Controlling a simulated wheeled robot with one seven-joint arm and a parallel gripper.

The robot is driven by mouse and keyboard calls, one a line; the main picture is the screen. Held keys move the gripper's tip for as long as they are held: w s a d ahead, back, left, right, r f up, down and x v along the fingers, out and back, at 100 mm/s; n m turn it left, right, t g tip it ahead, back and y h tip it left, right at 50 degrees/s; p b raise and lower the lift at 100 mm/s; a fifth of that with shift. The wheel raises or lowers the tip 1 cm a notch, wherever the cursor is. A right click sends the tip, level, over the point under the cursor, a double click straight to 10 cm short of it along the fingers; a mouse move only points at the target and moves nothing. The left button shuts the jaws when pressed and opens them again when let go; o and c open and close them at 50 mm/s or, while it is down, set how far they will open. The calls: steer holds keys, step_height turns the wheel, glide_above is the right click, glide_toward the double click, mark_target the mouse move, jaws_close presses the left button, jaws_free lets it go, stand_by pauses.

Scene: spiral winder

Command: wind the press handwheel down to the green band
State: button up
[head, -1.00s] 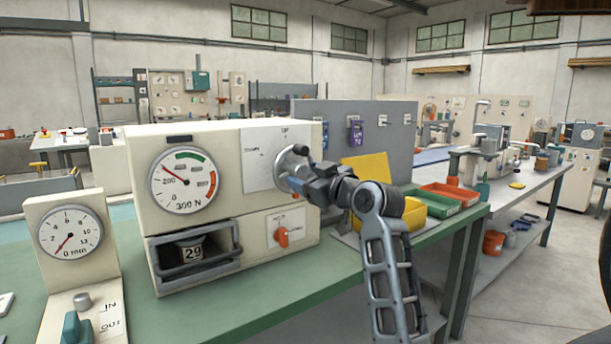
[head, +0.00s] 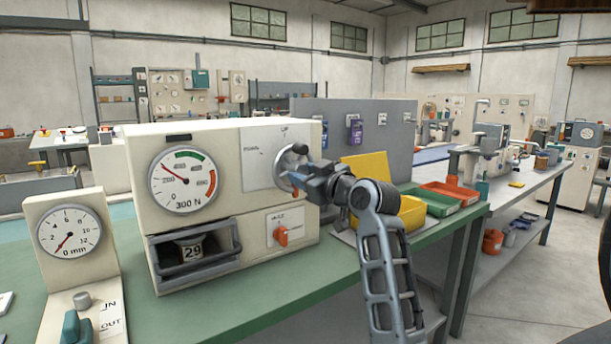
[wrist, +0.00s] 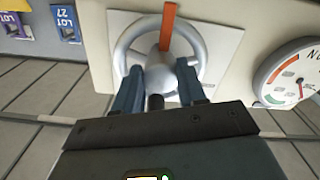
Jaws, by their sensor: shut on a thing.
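The grey handwheel (head: 290,160) sits on the right part of the cream press housing's front (head: 232,135). In the wrist view the wheel rim (wrist: 122,45) is round, with an orange bar (wrist: 168,28) across its upper part. My gripper (head: 303,180) is at the wheel's lower right in the head view; its two blue fingers (wrist: 160,75) are shut on the handwheel. The exact contact is partly hidden.
Below the wheel is an orange knob (head: 281,235). A second dial (head: 69,238) marked mm stands at left. Yellow, green and red bins (head: 440,200) lie right of my arm on the green bench.

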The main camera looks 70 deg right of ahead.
steer(key=shift+m, duration=0.3)
steer(key=shift+w+a+r+m+p, duration=0.1)
steer(key=shift+r+m+p, duration=0.05)
steer(key=shift+m+p, duration=1.9)
steer(key=shift+m, duration=0.55)
steer(key=o, duration=1.1)
steer(key=shift+c, duration=0.2)
steer(key=v, duration=0.8)
steer(key=shift+b, duration=0.45)
